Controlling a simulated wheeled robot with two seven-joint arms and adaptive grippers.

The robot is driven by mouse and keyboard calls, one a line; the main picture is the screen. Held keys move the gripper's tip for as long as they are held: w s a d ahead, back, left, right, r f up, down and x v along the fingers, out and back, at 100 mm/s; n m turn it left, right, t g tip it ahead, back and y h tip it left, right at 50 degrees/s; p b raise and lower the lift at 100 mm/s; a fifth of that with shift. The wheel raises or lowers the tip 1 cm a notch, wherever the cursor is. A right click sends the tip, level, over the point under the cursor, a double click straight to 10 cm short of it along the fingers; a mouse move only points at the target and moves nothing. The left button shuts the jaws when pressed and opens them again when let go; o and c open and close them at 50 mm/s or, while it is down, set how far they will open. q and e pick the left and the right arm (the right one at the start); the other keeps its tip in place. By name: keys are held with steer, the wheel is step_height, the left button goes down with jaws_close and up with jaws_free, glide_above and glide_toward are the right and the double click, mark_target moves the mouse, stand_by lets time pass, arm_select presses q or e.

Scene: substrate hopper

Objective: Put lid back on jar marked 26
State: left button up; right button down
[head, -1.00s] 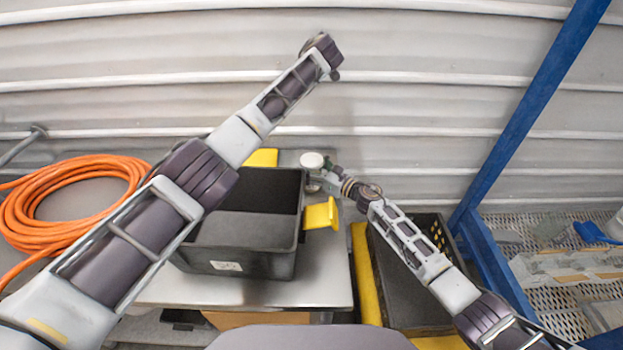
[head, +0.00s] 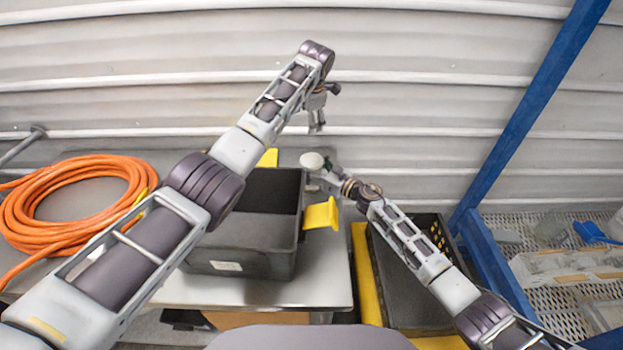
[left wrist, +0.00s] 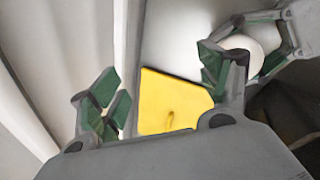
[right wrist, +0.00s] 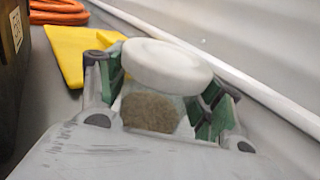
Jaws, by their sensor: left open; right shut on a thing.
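My right gripper (head: 318,168) is shut on a small clear jar (right wrist: 150,112) with brown, grainy contents, behind the black bin. A round white lid (right wrist: 167,67) sits at the jar's top in the right wrist view; I cannot tell whether it is seated. The lid also shows in the head view (head: 312,161) and left wrist view (left wrist: 243,52). No mark 26 is readable on the jar. My left gripper (head: 316,124) is open and empty, pointing down above and beyond the lid. In the left wrist view its fingers (left wrist: 162,88) are spread, with the lid beyond the right finger.
The black bin (head: 240,262) stands on a metal table (head: 325,285). A yellow piece (head: 268,157) lies behind it; another yellow part (head: 321,214) juts from its right side. An orange hose (head: 35,215) is coiled at left. The ribbed wall (head: 430,100) stands close behind.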

mark_target(312, 160)
arm_select(q)
steer(key=s+f+n+g, duration=0.1)
steer(key=s, duration=0.1)
steer(key=s+n+g, duration=0.1)
steer(key=s, duration=0.2)
steer(key=s+d+f+n+g+h, duration=0.1)
steer(key=s+g, duration=0.1)
steer(key=shift+s+f, duration=0.3)
steer(key=shift+s, duration=0.1)
steer(key=shift+f, duration=0.1)
steer(key=shift+f, duration=3.9)
steer(key=c, duration=0.8)
steer(key=o, duration=1.1)
